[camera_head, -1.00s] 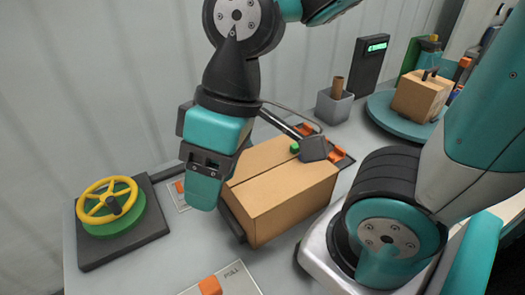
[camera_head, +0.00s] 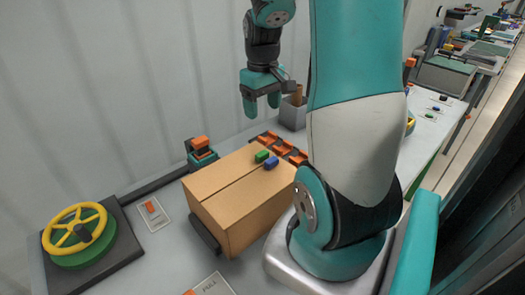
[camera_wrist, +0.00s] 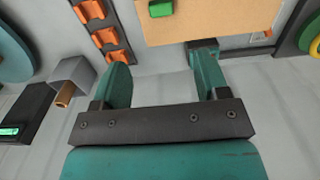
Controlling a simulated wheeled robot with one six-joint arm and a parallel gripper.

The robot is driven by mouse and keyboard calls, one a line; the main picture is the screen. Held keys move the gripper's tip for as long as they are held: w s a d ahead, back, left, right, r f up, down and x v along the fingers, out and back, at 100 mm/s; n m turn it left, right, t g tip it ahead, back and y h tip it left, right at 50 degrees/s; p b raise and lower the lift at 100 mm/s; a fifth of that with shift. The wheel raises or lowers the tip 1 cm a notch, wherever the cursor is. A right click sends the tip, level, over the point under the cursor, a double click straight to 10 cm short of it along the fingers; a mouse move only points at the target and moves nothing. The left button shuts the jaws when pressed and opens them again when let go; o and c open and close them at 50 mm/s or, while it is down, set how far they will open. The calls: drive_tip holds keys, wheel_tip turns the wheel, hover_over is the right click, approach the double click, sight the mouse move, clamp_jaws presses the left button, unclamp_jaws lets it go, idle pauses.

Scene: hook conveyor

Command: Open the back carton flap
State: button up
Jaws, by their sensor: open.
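The brown carton (camera_head: 240,205) sits on the grey table with its top closed, a seam running along it. A green block (camera_head: 262,156) and a blue block (camera_head: 271,163) lie at its right end. In the wrist view part of the carton (camera_wrist: 215,22) shows at the top, with the green block (camera_wrist: 161,8) on it. My gripper (camera_head: 262,112) is open and empty, behind and to the right of the carton, above the table. In the wrist view its two fingers (camera_wrist: 162,80) are apart with nothing between them. No raised flap is visible.
An orange-topped device (camera_head: 201,148) stands behind the carton. An orange rack (camera_head: 285,147) is at the carton's right end, with a grey bin (camera_head: 294,112) beyond. A yellow handwheel (camera_head: 78,228) stands at left. My arm hides part of the table.

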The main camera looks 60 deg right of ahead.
sight(262, 153)
wheel_tip(262, 153, down, 15)
drive_tip(key=shift+r+p, duration=0.1)
drive_tip(key=shift+p, duration=0.6)
